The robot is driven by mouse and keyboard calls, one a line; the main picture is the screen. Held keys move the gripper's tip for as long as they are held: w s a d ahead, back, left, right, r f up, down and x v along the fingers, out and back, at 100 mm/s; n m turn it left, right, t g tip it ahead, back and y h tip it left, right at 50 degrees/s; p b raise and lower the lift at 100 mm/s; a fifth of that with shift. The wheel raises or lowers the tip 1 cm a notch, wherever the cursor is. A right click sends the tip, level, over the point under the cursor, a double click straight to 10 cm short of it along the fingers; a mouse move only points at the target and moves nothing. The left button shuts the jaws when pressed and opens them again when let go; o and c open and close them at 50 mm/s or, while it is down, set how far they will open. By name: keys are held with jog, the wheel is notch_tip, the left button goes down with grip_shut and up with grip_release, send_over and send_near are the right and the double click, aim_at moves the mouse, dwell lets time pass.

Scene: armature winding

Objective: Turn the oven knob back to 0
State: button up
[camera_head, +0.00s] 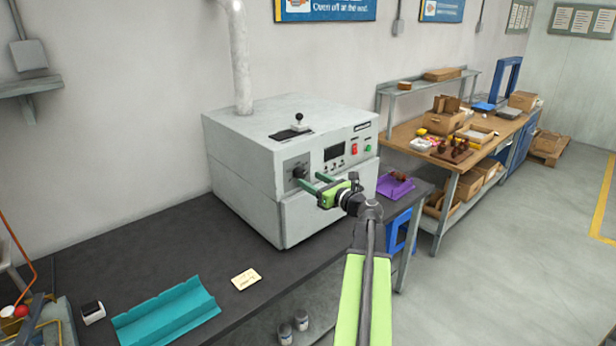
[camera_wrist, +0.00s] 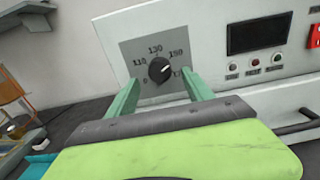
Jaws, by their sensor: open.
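The oven (camera_head: 240,150) is a grey box on the dark bench. Its black knob (camera_wrist: 160,70) sits on a grey dial plate (camera_wrist: 140,50) marked 0, 110, 130, 150 and a partly hidden number at lower right. The knob's white pointer line slants toward the upper right. The knob also shows in the head view (camera_head: 299,171). My gripper (camera_head: 312,178) is in front of the dial. In the wrist view its two green fingers (camera_wrist: 160,92) are apart, one on each side of the knob, with visible space between them and it.
A dark display (camera_wrist: 257,34) and buttons are right of the dial, with a handle (camera_wrist: 297,127) below. A purple tray (camera_head: 394,188) lies right of the oven.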

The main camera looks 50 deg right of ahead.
aim_at(302, 175)
jog(key=shift+w+d, duration=0.1)
jog(key=shift+w, duration=1.8)
jog(key=shift+c, duration=0.4)
